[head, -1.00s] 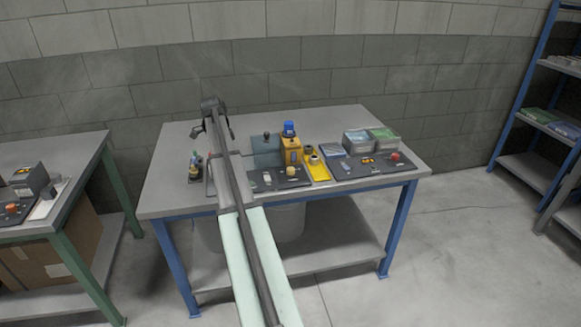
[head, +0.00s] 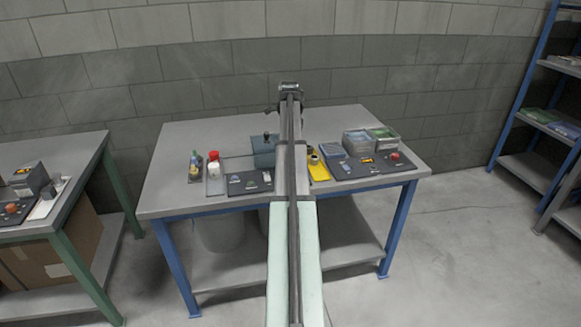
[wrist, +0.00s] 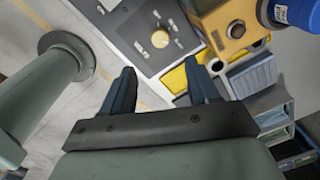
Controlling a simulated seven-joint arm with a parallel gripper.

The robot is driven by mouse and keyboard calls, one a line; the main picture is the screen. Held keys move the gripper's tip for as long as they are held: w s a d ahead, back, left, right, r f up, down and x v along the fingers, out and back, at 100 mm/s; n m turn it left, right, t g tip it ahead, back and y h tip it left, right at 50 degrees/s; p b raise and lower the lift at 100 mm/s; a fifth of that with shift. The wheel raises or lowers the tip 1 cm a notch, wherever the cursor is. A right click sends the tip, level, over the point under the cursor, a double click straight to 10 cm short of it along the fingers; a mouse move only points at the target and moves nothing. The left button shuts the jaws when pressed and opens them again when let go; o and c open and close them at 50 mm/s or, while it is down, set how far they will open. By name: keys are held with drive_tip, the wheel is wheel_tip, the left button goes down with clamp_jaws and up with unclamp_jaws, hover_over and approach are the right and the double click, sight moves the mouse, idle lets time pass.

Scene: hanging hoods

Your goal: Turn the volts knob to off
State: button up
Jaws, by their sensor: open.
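A dark control panel (head: 248,184) with small gauges lies on the table, left of my arm in the head view. Its right part is hidden behind my arm. In the wrist view, a panel (wrist: 150,32) with a pale yellow round knob (wrist: 160,39) and white markings lies beyond my fingertips. My gripper (wrist: 160,66) is open and empty, apart from the knob. In the head view, my arm mostly hides the gripper's fingers.
A yellow tray (head: 318,171), another panel (head: 372,166) with a red button, and bins (head: 358,142) are to the right. A red-capped bottle (head: 214,162) stands left.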

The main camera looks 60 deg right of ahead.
drive_tip(key=f, duration=1.1)
drive_tip(key=shift+w+d+f, duration=0.1)
drive_tip(key=shift+d+f, duration=0.05)
drive_tip(key=shift+d, duration=0.1)
drive_tip(key=c, duration=1)
drive_tip(key=shift+c, duration=0.2)
